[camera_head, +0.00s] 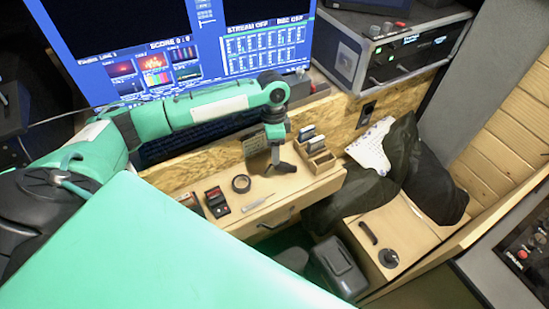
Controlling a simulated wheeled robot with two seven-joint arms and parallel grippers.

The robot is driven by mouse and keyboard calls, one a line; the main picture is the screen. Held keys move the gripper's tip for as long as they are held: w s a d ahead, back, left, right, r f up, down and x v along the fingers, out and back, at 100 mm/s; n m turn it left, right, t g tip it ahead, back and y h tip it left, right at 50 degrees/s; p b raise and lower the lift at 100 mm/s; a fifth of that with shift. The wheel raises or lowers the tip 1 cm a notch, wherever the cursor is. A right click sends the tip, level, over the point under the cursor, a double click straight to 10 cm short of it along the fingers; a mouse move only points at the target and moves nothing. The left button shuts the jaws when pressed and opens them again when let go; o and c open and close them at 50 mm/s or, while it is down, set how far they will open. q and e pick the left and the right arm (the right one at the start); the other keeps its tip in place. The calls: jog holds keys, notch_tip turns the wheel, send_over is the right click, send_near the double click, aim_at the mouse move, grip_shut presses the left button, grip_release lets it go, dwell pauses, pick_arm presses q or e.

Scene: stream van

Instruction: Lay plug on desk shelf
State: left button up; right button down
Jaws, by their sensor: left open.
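The desk shelf (290,190) is a light wooden ledge with a drawer, below the monitor. My left arm reaches in from the left, and my left gripper (280,167) points down over the shelf's rear part. Its dark fingers are spread, with nothing clearly seen between them. Whether they touch the shelf I cannot tell. I cannot make out a plug for certain; small dark items near the fingers are too small to tell. My right gripper is not in view.
A big monitor (205,50) stands behind. Dark bags (432,180) lie right. The shelf's front middle is clear.

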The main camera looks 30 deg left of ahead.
pick_arm(q)
notch_tip(320, 180, up, 8)
jog(key=w+a+b, duration=0.1)
jog(key=shift+f, duration=0.1)
dwell(0.6)
